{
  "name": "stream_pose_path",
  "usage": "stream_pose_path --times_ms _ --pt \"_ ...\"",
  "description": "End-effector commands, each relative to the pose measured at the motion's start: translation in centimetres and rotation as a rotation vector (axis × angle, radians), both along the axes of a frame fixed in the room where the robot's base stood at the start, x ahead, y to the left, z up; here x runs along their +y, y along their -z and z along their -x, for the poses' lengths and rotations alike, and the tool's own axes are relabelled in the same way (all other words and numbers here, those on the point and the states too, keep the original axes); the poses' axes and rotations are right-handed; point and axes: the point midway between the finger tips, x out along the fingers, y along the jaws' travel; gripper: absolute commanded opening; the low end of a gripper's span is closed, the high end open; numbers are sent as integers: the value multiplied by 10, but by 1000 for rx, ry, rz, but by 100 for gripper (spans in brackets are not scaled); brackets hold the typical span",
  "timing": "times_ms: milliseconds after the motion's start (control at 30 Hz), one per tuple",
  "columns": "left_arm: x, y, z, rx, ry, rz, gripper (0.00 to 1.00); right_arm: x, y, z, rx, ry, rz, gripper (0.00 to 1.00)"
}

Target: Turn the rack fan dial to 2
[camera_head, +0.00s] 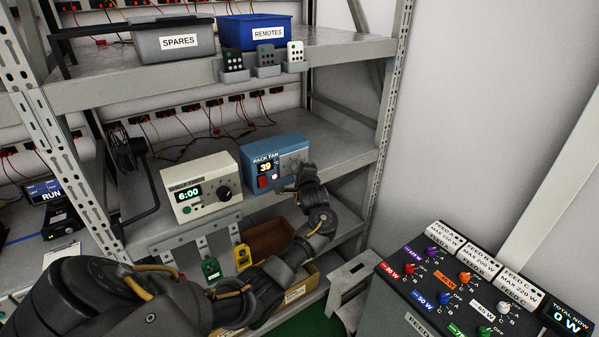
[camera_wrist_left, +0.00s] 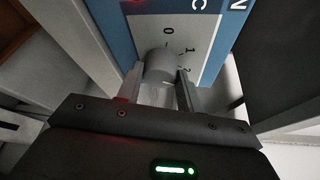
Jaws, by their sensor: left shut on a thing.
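The blue rack fan box (camera_head: 262,153) stands on the middle shelf, with a display reading 39 and a red switch. In the left wrist view its pale dial plate (camera_wrist_left: 202,32) carries the marks 0, 1 and 2 around a grey dial (camera_wrist_left: 161,64). My left gripper (camera_head: 297,177) reaches the right part of the box front. In the left wrist view its two fingers (camera_wrist_left: 163,88) are shut on the dial, one on each side. The gripper hides the dial in the head view. I cannot tell which mark the dial points to. My right gripper is not in view.
A cream box (camera_head: 200,186) reading 6:00 stands left of the fan box. Above are a grey SPARES bin (camera_head: 174,42), a blue REMOTES bin (camera_head: 253,32) and remotes in holders. A feed panel (camera_head: 455,290) with several knobs is at lower right.

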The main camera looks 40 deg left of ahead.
Motion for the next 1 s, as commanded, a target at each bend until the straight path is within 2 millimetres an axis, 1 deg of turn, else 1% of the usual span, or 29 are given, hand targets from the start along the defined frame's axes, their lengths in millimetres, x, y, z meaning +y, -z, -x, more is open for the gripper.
stream_pose_path --times_ms 300,700,733,867,900,1000 --pt "0 0 0 68 -1 -19 14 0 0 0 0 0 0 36" --pt "0 0 0 72 -1 -20 14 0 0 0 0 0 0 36" --pt "0 0 0 72 -1 -20 39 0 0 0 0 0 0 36" --pt "0 0 0 71 0 -20 56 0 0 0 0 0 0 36" --pt "0 0 0 71 0 -20 58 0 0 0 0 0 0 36" --pt "0 0 0 70 0 -21 58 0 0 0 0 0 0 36"
